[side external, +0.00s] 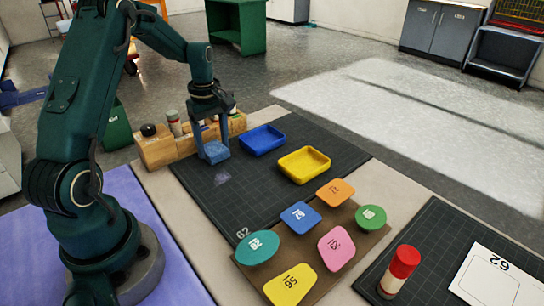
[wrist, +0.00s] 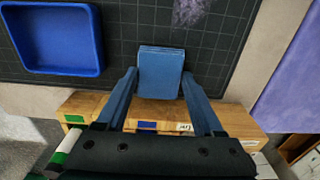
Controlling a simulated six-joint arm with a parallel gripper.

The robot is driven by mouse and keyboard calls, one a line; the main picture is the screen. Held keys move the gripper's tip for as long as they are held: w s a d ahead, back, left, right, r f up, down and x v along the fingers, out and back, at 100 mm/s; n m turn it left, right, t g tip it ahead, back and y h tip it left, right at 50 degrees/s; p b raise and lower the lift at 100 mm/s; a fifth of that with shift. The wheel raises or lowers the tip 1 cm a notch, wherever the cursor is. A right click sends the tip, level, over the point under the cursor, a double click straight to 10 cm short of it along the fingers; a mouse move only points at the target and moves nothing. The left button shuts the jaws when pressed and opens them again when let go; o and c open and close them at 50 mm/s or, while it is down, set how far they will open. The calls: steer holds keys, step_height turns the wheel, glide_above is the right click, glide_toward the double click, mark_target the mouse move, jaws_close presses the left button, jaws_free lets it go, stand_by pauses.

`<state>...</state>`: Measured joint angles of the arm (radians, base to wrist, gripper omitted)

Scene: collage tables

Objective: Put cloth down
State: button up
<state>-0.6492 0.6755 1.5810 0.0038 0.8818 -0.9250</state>
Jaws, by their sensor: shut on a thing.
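A folded blue cloth (wrist: 160,72), shaped like a small pad, sits between the two blue fingers of my gripper (wrist: 159,84) in the wrist view. My gripper is shut on it. In the side view my gripper (side external: 214,150) points down over the far left part of the dark grid mat (side external: 205,190), beside the wooden rack. The cloth (side external: 216,154) shows low between the fingers. I cannot tell whether it touches the mat. A pale purple smudge (side external: 222,178) lies on the mat nearby, also in the wrist view (wrist: 188,10).
The wooden rack (side external: 155,152) holds several bottles and has labels on its front. A blue tray (side external: 262,140) and a yellow tray (side external: 304,165) stand right of my gripper. A brown board (side external: 245,272) carries several coloured numbered shapes. A red-capped glue stick (side external: 398,272) stands front right.

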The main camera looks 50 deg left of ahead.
mark_target(214, 148)
steer(key=shift+f, duration=0.15)
steer(key=o, duration=1.3)
step_height(214, 148, up, 11)
steer(key=s+d+r+m+t, duration=0.1)
steer(key=s+d+r+m, duration=0.1)
steer(key=d+r+m, duration=0.3)
steer(key=s+d+r+m+t, duration=0.1)
steer(key=s+d+m, duration=0.15)
steer(key=d, duration=0.45)
steer(key=s+d+f+m+t, duration=0.1)
steer(key=s+d+m, duration=0.1)
steer(key=d+m, duration=0.1)
steer(key=s+d+f+m+t, duration=0.1)
steer(key=s+d+m, duration=0.1)
steer(key=s+m, duration=0.1)
steer(key=s+d+f+m+t, duration=0.1)
steer(key=s+d+m, duration=0.2)
steer(key=m, duration=0.1)
steer(key=shift+d+m+t, duration=0.25)
steer(key=shift+d+t, duration=0.05)
